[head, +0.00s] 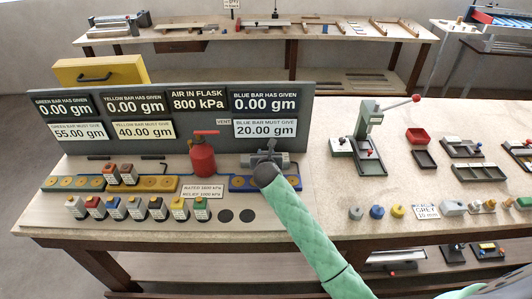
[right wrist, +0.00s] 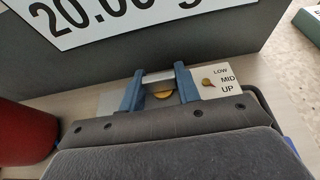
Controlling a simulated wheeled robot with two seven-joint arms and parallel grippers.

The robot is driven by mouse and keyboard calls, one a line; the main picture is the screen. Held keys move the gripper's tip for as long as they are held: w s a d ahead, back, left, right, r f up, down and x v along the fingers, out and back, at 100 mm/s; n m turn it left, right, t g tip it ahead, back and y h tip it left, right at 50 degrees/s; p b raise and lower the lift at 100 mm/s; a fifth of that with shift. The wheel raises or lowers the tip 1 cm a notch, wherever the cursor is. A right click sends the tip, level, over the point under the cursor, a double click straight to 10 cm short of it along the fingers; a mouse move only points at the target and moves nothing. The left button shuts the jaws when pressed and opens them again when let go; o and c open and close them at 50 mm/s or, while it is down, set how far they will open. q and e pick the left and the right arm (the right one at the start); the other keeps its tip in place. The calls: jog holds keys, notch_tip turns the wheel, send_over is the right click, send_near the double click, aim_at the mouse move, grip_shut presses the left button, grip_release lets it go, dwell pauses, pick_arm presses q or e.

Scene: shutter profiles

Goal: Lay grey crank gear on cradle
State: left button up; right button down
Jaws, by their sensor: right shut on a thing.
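My right gripper (head: 265,158) is at the device beside the VENT label, in front of the blue-bar display. I cannot tell whether these posts are the cradle, and I cannot pick out the grey crank gear for certain. My left gripper is not in view.
A red flask (head: 203,158) stands close left of the gripper. The display panel (head: 310,112) rises behind. A LOW/MID/UP plate (right wrist: 225,80) lies beside the blue posts. Small weights (head: 135,207) stand in front. A lever press (head: 370,140) and a GREY 15 mm label (head: 426,212) are at right.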

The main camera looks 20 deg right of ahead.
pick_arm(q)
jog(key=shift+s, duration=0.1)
pick_arm(e)
jog(key=c, duration=1)
grip_release()
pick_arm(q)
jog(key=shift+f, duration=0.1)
pick_arm(e)
jog(key=shift+s, duration=0.25)
jog(key=b+v, duration=0.2)
jog(key=v, duration=0.3)
jog(key=shift+s+a+r, duration=0.1)
jog(key=shift+s+a, duration=0.05)
jog(key=shift+s, duration=0.2)
jog(key=b+v, duration=0.1)
jog(key=v, duration=0.4)
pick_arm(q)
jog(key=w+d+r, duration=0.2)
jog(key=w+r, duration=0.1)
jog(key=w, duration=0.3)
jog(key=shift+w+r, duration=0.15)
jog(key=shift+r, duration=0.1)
pick_arm(e)
jog(key=shift+s+a+r, duration=0.1)
jog(key=shift+s+r, duration=0.15)
jog(key=shift+s, duration=0.1)
